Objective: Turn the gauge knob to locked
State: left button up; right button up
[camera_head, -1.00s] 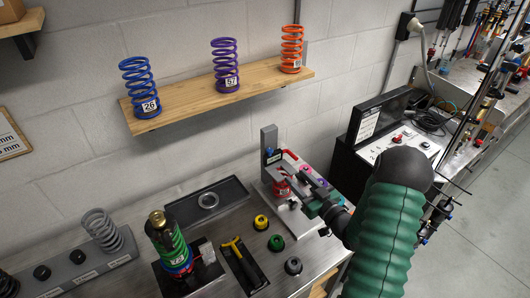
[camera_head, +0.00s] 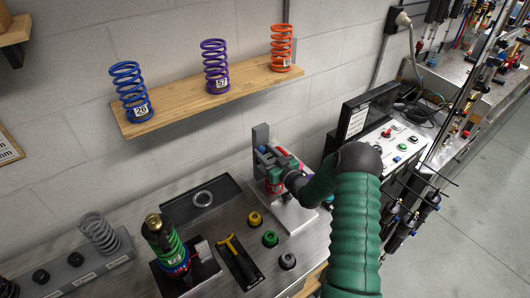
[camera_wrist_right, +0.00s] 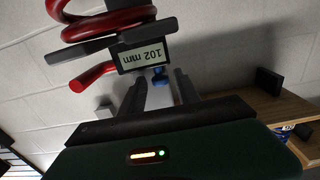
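A small blue knob (camera_wrist_right: 158,76) sits beside the display. My right gripper (camera_wrist_right: 160,82) is open, with its two dark fingers apart on either side of the blue knob; I cannot tell whether they touch it. In the head view my right gripper (camera_head: 273,160) is at the grey upright fixture (camera_head: 260,136), and my arm hides much of the gauge. My left gripper is not in view.
A red spring (camera_wrist_right: 112,22) and red lever (camera_wrist_right: 92,76) are close to the gauge. A wooden shelf (camera_head: 190,98) with blue, purple and orange springs is above. Yellow (camera_head: 255,219), green (camera_head: 270,239) and black caps stand on the bench. A control box (camera_head: 385,140) is at right.

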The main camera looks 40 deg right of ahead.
grip_shut()
jog(key=m+h+b, duration=0.1)
jog(key=m+h, duration=0.1)
jog(key=h, duration=0.1)
jog(key=shift+w+a+g+b, duration=0.1)
jog(key=shift+a+g+b, duration=0.2)
jog(key=shift+b, duration=0.05)
jog(key=shift+a+m+g+h+b, duration=0.15)
jog(key=shift+m+g+h+b, duration=0.3)
jog(key=shift+m+h, duration=0.55)
jog(key=shift+r+m+g+h, duration=0.1)
jog(key=shift+m+g+h, duration=0.25)
jog(key=shift+h, duration=0.55)
jog(key=shift+o, duration=1)
grip_release()
